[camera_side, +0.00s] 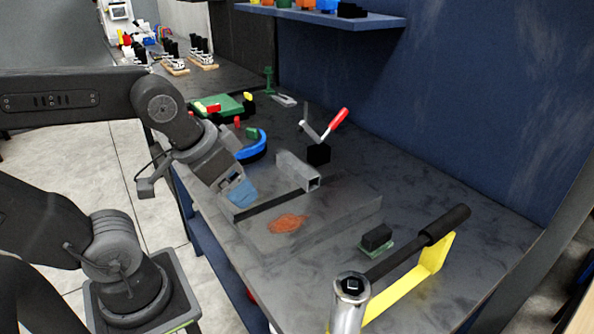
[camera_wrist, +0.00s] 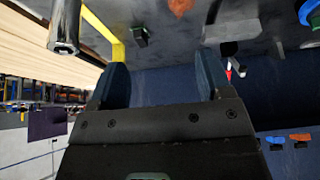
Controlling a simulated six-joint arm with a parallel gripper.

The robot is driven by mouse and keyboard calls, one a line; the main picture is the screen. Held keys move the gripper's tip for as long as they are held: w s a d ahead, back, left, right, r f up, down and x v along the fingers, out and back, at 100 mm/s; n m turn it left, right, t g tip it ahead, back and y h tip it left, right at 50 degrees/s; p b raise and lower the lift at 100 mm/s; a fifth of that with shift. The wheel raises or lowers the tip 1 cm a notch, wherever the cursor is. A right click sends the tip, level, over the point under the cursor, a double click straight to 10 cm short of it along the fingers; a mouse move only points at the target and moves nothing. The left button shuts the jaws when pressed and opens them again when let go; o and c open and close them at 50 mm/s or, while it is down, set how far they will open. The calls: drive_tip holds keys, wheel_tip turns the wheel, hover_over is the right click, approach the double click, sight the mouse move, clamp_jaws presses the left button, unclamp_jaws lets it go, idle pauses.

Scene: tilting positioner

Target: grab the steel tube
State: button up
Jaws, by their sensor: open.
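The steel tube (camera_side: 298,171) is a short grey square tube with an open end, lying tilted on the grey plate (camera_side: 340,212) in the side view. In the wrist view a pale grey piece (camera_wrist: 231,32) at the upper right looks like the tube. My gripper (camera_side: 240,192) has blue fingers and is to the left of the tube, apart from it. In the wrist view my gripper (camera_wrist: 163,78) is open, with nothing between its fingers.
A toggle clamp with a red handle (camera_side: 338,119) stands just behind the tube. A yellow bracket (camera_side: 405,290) with a black bar and a shiny metal cylinder (camera_side: 350,292) is in front. A blue curved part (camera_side: 254,149) lies behind my gripper. The blue wall (camera_side: 450,120) bounds the bench.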

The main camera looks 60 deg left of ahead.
drive_tip(key=m+g+y, duration=0.4)
drive_tip(key=m+g, duration=0.2)
drive_tip(key=m, duration=1.2)
hover_over(298, 164)
drive_tip(key=d, duration=0.6)
wheel_tip(298, 164, down, 4)
drive_tip(key=r, duration=0.1)
drive_tip(key=shift+y, duration=0.3)
drive_tip(key=x, duration=0.9)
drive_tip(key=shift+w, duration=0.2)
drive_tip(key=shift+a+x, duration=0.15)
drive_tip(key=shift+x, duration=1.15)
drive_tip(key=shift+a+x, duration=0.15)
drive_tip(key=shift+x, duration=1.15)
drive_tip(key=shift+r, duration=0.15)
drive_tip(key=shift+r, duration=0.1)
clamp_jaws()
